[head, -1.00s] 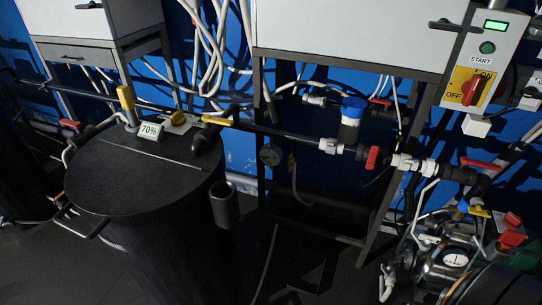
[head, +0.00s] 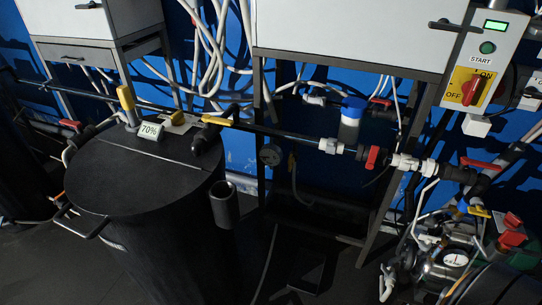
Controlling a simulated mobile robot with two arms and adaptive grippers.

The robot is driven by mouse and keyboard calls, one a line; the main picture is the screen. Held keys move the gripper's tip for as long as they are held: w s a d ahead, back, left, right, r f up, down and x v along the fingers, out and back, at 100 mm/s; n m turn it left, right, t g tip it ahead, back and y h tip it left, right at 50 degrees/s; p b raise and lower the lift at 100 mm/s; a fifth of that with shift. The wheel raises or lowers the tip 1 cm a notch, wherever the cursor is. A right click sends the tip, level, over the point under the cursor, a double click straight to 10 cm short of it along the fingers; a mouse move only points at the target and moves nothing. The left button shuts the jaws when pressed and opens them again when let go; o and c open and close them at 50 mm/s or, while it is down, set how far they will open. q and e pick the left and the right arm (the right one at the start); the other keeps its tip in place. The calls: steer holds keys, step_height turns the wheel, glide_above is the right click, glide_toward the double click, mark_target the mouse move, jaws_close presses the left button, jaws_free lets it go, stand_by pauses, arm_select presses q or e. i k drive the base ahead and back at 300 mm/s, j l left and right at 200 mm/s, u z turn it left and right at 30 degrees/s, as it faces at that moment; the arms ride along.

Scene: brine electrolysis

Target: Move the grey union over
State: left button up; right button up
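Light grey-white union fittings sit on the dark horizontal pipe in the head view. One union (head: 331,146) is left of the red-handled valve (head: 373,157). Another pale union (head: 405,163) is right of that valve, joined to the dark pipe elbow at right. I cannot tell which of them is the grey union. Both look in line with the pipe. Neither of my grippers is in view.
A black drum (head: 150,180) with a 70% label (head: 150,130) stands at left. A blue-capped filter (head: 352,112) rises above the pipe. A pump with a dial (head: 456,258) is lower right. A control box (head: 484,75) is upper right.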

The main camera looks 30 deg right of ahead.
mark_target(331, 145)
steer(key=z, duration=1.35)
